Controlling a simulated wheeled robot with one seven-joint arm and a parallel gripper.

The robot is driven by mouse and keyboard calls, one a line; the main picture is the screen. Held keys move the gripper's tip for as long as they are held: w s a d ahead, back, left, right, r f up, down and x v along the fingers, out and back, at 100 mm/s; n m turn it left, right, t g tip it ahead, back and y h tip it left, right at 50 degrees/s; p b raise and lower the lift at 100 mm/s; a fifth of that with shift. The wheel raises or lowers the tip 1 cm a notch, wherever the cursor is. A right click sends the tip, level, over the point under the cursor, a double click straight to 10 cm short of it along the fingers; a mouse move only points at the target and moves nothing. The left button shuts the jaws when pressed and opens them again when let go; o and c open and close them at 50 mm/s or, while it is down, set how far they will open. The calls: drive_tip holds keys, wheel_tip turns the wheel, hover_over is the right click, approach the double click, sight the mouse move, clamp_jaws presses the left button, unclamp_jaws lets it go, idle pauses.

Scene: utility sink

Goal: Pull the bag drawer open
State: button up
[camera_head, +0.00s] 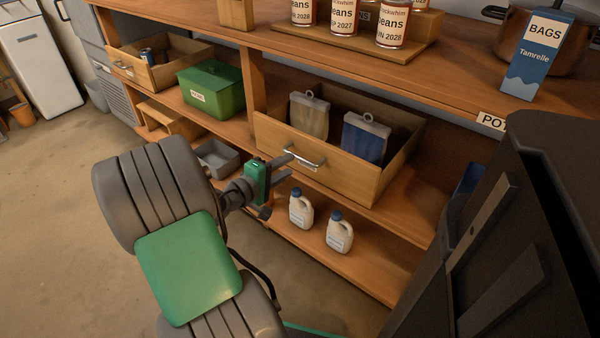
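The bag drawer (330,172) is a light wooden drawer under the counter, standing partly out so that its inside shows. It holds a tan bag (309,118) and a blue bag (365,140), each with a grey clip on top. Its metal bar handle (305,161) is on the front, towards the left. My gripper (287,165) is just left of the handle, with its fingers apart and nothing seen between them. The upper finger overlaps the handle's left end in view; I cannot tell whether they touch.
White jugs with blue caps (301,209) stand on the low shelf below the drawer. A green box (211,89) and another open drawer (157,68) are to the left. Cans (393,25) and a blue BAGS carton (538,57) stand on the counter.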

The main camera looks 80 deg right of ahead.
sight(298, 158)
drive_tip(key=b+x, duration=0.1)
drive_tip(key=x, duration=0.5)
drive_tip(key=shift+s+b, duration=0.1)
drive_tip(key=shift+b, duration=0.2)
drive_tip(key=shift+s+d, duration=0.1)
drive_tip(key=shift+d, duration=0.35)
clamp_jaws()
idle(0.6)
